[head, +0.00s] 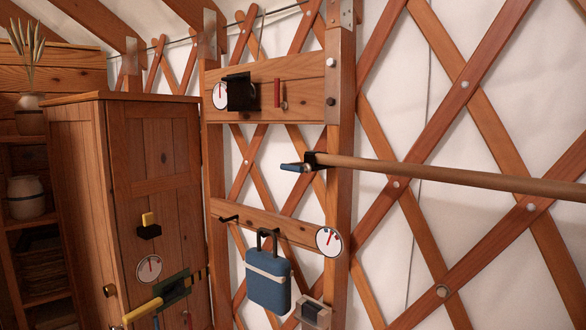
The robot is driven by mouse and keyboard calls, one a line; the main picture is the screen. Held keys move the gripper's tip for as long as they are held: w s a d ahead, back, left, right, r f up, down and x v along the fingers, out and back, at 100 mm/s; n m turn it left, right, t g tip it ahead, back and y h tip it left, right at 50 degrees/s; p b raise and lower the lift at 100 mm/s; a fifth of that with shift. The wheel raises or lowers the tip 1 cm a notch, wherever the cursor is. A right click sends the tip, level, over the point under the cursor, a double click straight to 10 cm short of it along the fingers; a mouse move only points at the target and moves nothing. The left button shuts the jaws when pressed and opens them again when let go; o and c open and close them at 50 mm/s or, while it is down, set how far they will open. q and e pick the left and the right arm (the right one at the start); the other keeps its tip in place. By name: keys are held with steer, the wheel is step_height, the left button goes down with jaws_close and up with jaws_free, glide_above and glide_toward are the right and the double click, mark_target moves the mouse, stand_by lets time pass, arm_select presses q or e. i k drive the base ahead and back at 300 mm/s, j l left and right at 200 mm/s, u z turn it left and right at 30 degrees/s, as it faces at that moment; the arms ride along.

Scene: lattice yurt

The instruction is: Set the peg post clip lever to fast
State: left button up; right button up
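A black clip (317,160) is fixed to the upright wooden post (340,110) near the middle of the view. A short blue lever (291,167) points left from this clip. Neither of my grippers is in view.
A blue case (268,281) hangs below on the lower rail (270,222), near a round dial (328,241). The upper board carries a dial (220,96), a black box (241,92) and a red handle (277,93). A wooden cabinet (160,150) with yellow-handled fittings stands left.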

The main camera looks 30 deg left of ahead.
mark_target(299, 167)
steer(key=u, duration=0.85)
